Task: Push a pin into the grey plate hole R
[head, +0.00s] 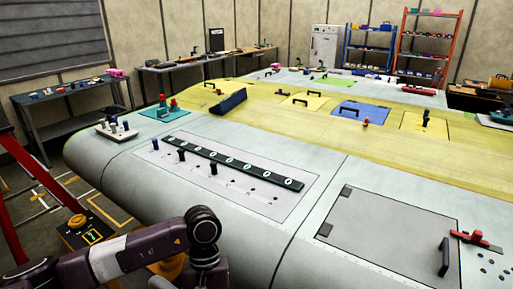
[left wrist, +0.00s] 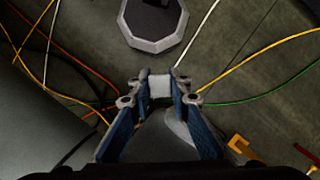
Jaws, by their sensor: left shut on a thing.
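In the head view, a pale grey plate (head: 225,203) on the wing has a row of small holes and a dark strip (head: 232,162) with white marks too small to read. Holes further right look empty. I cannot tell which is R. My left gripper (left wrist: 159,88) shows in the left wrist view, shut on a small pale grey piece (left wrist: 160,86). Its shape is mostly hidden. My right gripper is out of view.
A white block (head: 118,136) with several pins stands at the wing's left edge. A teal tray (head: 165,114) with red pieces lies behind it. A larger grey panel (head: 385,228) lies at the right, near a red clamp (head: 474,239). Cables (left wrist: 258,98) cross the floor below my gripper.

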